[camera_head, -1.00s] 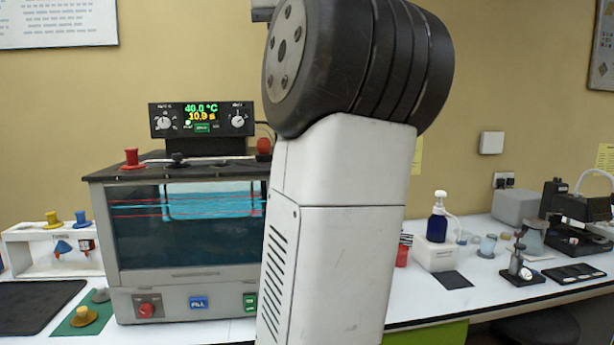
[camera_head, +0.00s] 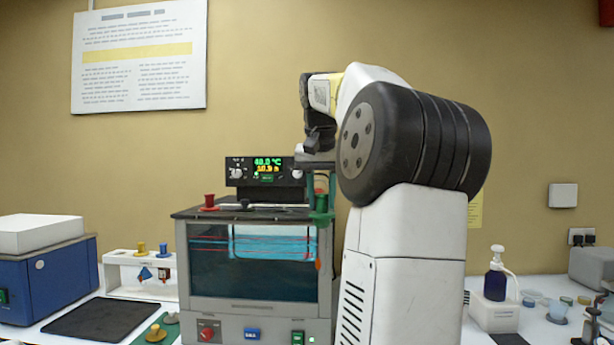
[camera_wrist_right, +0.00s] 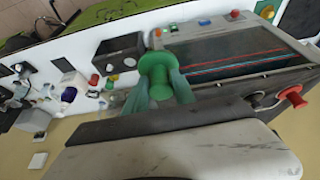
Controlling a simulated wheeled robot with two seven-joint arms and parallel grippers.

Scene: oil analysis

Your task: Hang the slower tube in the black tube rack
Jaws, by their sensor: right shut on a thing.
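My right gripper (camera_head: 320,188) is shut on a tube with a green cap (camera_head: 321,208), held above the right end of the water bath. In the right wrist view the green cap (camera_wrist_right: 155,62) sits between the fingers (camera_wrist_right: 157,88); the tube's lower part is mostly hidden. A dark open box (camera_wrist_right: 121,52) stands beside the bath in that view. It may be the black tube rack, but I cannot tell. My arm covers that spot in the head view. My left gripper is not in view.
The water bath (camera_head: 255,307) has a red cap (camera_head: 209,202) and a black cap (camera_head: 245,203) on its lid. A white rack (camera_head: 115,270) with yellow and blue caps stands left. A blue machine (camera_head: 50,275) is farther left. A soap bottle (camera_head: 497,277) stands right.

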